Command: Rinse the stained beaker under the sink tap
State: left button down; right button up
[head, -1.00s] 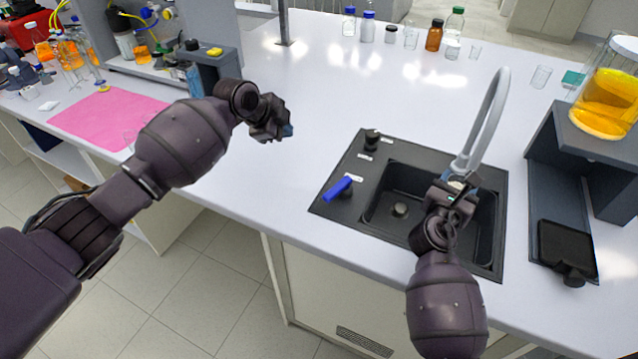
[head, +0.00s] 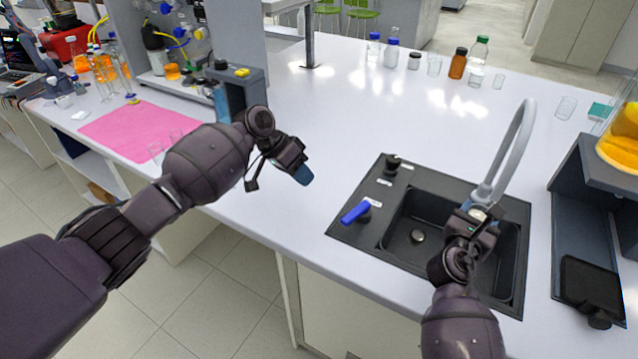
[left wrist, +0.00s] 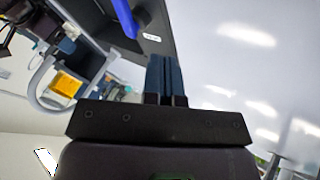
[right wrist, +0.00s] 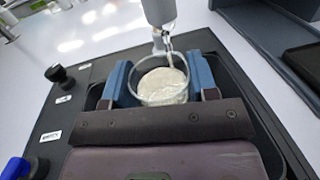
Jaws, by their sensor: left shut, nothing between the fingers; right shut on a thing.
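My right gripper (head: 479,212) is shut on the beaker (right wrist: 163,86), a clear glass with a pale whitish inside. The beaker is upright over the black sink basin (head: 405,228), directly below the grey tap spout (right wrist: 158,12). A thin pale line runs between spout and beaker; I cannot tell whether it is water. The grey tap (head: 515,150) arches over the basin's right side. The blue tap lever (head: 355,213) is on the sink's left rim; it also shows in the left wrist view (left wrist: 124,18). My left gripper (head: 303,176) is shut and empty, over the bench left of the lever, apart from it.
A black knob (head: 392,160) stands on the sink's back left corner. Bottles and glasses, including a brown bottle (head: 458,64), stand at the back. A grey stand (head: 590,180) is right of the sink. A pink mat (head: 125,132) lies left. The bench behind the sink is clear.

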aim_at(356, 214)
pick_arm(q)
jog(key=x, duration=0.8)
jog(key=shift+s+d+f, duration=0.1)
jog(key=shift+d+f, duration=0.15)
jog(key=shift+f, duration=0.05)
jog(key=shift+s+d, duration=1.35)
jog(key=shift+s, duration=0.05)
jog(key=shift+s+d, duration=0.15)
jog(key=shift+s, duration=0.3)
jog(key=shift+s+d+n+t, duration=0.1)
jog(key=shift+s+n+t, duration=0.2)
jog(key=shift+n, duration=0.2)
jog(key=shift+s+d, duration=0.15)
jog(key=shift+s, duration=0.1)
